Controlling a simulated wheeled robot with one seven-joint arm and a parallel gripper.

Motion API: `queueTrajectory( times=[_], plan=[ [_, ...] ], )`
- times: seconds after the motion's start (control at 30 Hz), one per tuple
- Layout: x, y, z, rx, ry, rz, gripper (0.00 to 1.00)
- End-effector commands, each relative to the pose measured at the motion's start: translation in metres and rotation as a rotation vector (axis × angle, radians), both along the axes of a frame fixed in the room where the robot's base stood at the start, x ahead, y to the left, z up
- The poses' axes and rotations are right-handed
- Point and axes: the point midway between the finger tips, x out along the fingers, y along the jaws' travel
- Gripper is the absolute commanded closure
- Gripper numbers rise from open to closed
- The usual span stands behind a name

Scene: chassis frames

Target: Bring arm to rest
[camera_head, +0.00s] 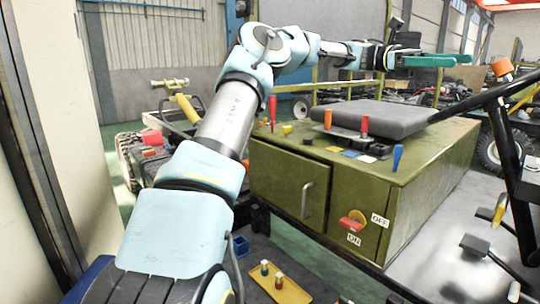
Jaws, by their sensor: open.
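My arm reaches from the bottom left up and across to the right, over the back of an olive-green cabinet (290,160). My gripper (455,61) is at the upper right, with long green fingers pointing right. It is open and holds nothing that I can see. It is above and behind the dark grey seat cushion (385,117) on the cabinet, apart from it.
The cabinet top carries red, orange and blue handles. Its front has a red knob (353,221) between ON and OFF labels. A black bar frame (505,150) stands at right. A yellow plate (280,290) with small pegs lies low in front. Machinery fills the background.

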Motion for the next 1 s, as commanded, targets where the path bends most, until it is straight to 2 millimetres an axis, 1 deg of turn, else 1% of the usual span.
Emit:
queueTrajectory(
  times=[0.07, 0.27, 0.37, 0.47, 0.57, 0.67, 0.77, 0.87, 0.9, 0.97, 1.0],
  plan=[
    [-0.001, -0.001, -0.002, 0.003, -0.005, 0.002, 0.26],
    [-0.010, -0.008, -0.029, 0.047, -0.093, 0.040, 0.26],
    [-0.013, -0.010, -0.045, 0.071, -0.146, 0.061, 0.26],
    [-0.016, -0.011, -0.067, 0.100, -0.214, 0.083, 0.26],
    [-0.019, -0.007, -0.095, 0.136, -0.308, 0.109, 0.26],
    [-0.018, 0.003, -0.129, 0.178, -0.421, 0.132, 0.26],
    [-0.015, 0.023, -0.167, 0.224, -0.558, 0.149, 0.26],
    [-0.007, 0.059, -0.211, 0.281, -0.734, 0.153, 0.26],
    [-0.003, 0.080, -0.229, 0.306, -0.814, 0.147, 0.26],
    [0.003, 0.116, -0.254, 0.341, -0.937, 0.130, 0.26],
    [0.006, 0.142, -0.268, 0.363, -1.014, 0.111, 0.26]
  ],
)
